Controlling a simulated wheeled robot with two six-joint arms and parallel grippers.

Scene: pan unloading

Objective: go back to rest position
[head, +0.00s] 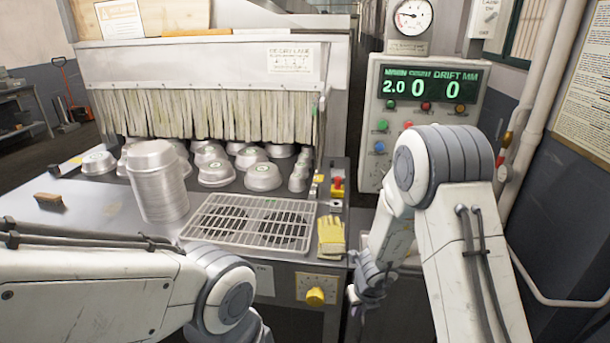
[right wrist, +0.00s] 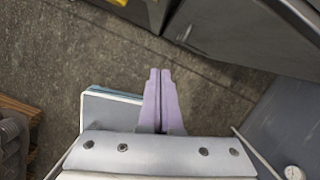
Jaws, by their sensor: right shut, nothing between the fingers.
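My right arm comes in from the right of the head view and bends down at the elbow. My right gripper (head: 357,298) hangs beside the front right corner of the steel table, apart from it. In the right wrist view its two purple fingers (right wrist: 160,75) are together with nothing between them, above a dark grey floor. My left arm crosses the lower left of the head view; its gripper is out of frame.
A steel table (head: 105,215) holds a stack of pans (head: 157,185), several metal pans by a strip curtain (head: 200,115), a wire rack (head: 250,222) and yellow gloves (head: 331,235). A control panel (head: 428,115) stands behind my right arm. Floor shows below the right gripper.

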